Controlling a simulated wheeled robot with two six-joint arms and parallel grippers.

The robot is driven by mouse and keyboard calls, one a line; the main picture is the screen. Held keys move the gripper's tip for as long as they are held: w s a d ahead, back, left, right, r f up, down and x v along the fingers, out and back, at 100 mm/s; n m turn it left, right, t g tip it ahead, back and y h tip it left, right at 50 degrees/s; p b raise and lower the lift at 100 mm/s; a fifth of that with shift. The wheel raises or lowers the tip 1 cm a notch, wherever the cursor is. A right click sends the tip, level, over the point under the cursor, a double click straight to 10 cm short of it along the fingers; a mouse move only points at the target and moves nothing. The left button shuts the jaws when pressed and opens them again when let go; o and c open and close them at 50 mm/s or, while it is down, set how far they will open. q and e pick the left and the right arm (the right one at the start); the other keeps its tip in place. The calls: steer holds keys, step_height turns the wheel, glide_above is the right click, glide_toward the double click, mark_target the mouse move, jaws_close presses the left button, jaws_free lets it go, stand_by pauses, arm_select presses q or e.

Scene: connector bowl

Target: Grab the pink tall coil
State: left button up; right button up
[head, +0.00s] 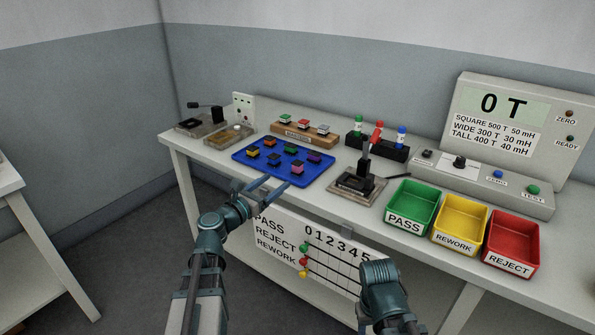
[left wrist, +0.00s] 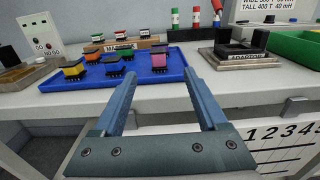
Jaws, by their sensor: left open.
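The pink coil (head: 297,169) sits at the near right part of a blue tray (head: 243,158) on the bench, among several other coils. It also shows in the left wrist view (left wrist: 158,62), upright with dark pins underneath, beyond the gap between my fingers. My left gripper (head: 273,186) is open and empty at the tray's near edge, short of the pink coil. Its two fingers also show in the left wrist view (left wrist: 160,76), spread wide. My right arm shows at the lower right of the head view, but its gripper is not visible.
An adaptor fixture (head: 357,183) with a red-knobbed lever stands right of the tray. Green (head: 413,203), yellow (head: 460,218) and red (head: 513,240) bins stand further right. A labelled wooden rack (head: 304,136) is behind the tray. A counting board (head: 330,258) hangs below the bench's front edge.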

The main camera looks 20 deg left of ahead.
mark_target(295, 165)
arm_select(q)
steer(key=x, duration=0.6)
steer(key=shift+w, duration=0.15)
steer(key=shift+w, duration=0.1)
steer(key=x, duration=0.5)
steer(key=shift+w+a, duration=0.1)
steer(key=shift+a, duration=0.05)
jaws_close()
